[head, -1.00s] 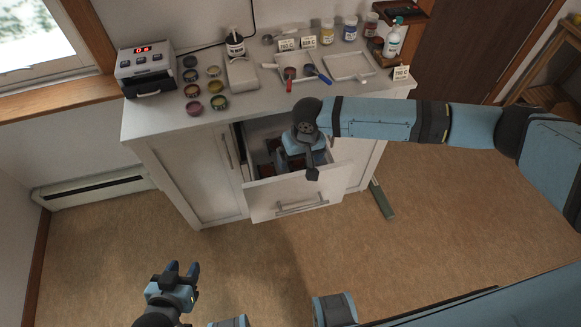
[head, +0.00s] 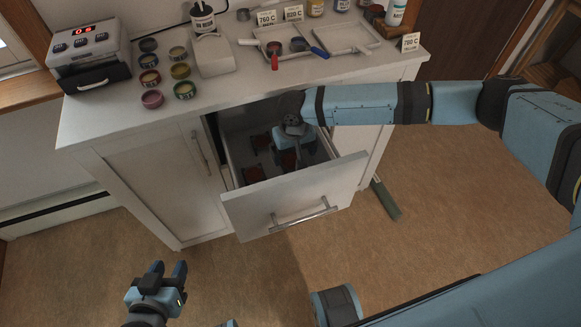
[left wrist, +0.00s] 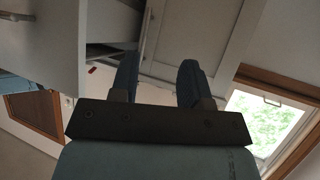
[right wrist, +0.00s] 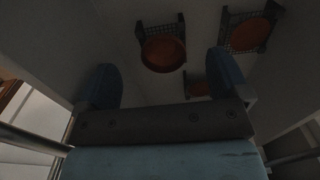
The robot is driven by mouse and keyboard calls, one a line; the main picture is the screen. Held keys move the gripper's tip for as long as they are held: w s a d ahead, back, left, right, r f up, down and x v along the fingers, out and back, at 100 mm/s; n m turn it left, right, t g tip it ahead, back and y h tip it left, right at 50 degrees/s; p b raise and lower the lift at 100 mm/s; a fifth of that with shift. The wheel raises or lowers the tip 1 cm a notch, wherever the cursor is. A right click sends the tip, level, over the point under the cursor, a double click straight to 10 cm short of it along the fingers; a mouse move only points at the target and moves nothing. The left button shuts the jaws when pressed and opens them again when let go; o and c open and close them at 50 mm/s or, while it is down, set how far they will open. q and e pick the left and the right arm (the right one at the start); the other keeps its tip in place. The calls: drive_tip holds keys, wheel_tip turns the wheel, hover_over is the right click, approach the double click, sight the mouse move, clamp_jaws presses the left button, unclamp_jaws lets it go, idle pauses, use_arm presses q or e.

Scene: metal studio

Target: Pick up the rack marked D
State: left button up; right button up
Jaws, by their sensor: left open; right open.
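Several dark racks with reddish-brown round pieces lie on the floor of the open drawer (head: 335,180). In the right wrist view one rack (right wrist: 163,50) is at top centre, another (right wrist: 248,32) at top right, and a third (right wrist: 196,86) is partly hidden behind my right finger. I can read no letter on any, so I cannot tell which is D. My right gripper (right wrist: 165,76) is open and empty above them. In the head view my right gripper (head: 291,152) reaches down inside the drawer, its fingertips hard to make out. My left gripper (head: 168,271) is open and empty above the floor.
The drawer's walls and front panel surround my right gripper closely. The white counter (head: 110,125) above holds a heater box (head: 90,60), several small round tins, trays (head: 340,38) and label cards. The floor in front is clear.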

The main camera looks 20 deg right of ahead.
sight(291, 164)
drive_tip(key=f, duration=0.2)
drive_tip(key=f+b, duration=0.1)
drive_tip(key=f, duration=0.1)
drive_tip(key=w+f+b, duration=0.1)
drive_tip(key=f, duration=0.2)
drive_tip(key=shift+w+a+f, duration=0.1)
drive_tip(key=shift+c, duration=0.4)
drive_tip(key=c, duration=0.9)
